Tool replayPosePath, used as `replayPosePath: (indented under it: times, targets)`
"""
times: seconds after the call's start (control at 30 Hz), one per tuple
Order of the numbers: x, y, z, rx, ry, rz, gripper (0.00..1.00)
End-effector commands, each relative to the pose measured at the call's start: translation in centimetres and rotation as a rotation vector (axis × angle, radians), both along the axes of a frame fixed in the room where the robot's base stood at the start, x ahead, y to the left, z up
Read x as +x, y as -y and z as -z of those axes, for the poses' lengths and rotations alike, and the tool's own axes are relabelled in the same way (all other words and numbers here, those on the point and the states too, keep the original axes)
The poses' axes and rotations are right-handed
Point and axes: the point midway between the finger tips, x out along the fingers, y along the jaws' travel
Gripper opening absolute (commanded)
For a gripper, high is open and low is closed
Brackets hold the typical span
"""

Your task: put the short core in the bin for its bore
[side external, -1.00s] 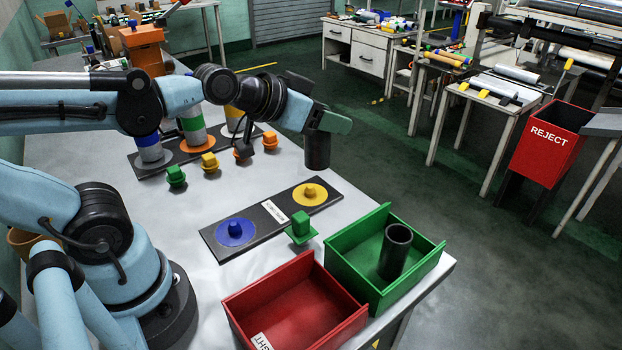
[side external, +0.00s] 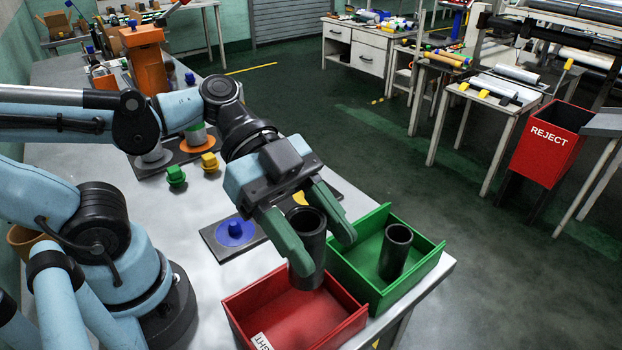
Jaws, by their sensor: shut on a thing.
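My gripper (side external: 308,232) has green fingers and is shut on a black hollow core (side external: 306,256). It holds the core roughly upright, slightly tilted, above the back of the red bin (side external: 340,330) near the edge shared with the green bin. The red bin looks empty where I can see it; part of its white label shows at the front. The green bin (side external: 428,262) holds another black core (side external: 395,252), standing upright with a slight lean. The dark gauge board (side external: 212,240) with a blue peg disc (side external: 236,232) is partly hidden behind my gripper.
A green plug (side external: 175,177) and a yellow plug (side external: 209,162) lie on the grey table. An orange disc (side external: 203,146) with a core stands behind. A red reject bin (side external: 550,145) is off the table at the right.

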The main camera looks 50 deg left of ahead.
Motion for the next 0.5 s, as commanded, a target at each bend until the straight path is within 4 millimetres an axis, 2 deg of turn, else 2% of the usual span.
replayPosePath:
  times: [0.1,0.23,0.5]
  targets:
    - [-0.9,0.5,-0.5,0.001,0.000,0.065,0.22]
    - [-1.0,0.6,-0.1,0.001,0.000,0.080,0.22]
    - [-1.1,0.5,2.6,0.002,-0.001,0.075,0.22]
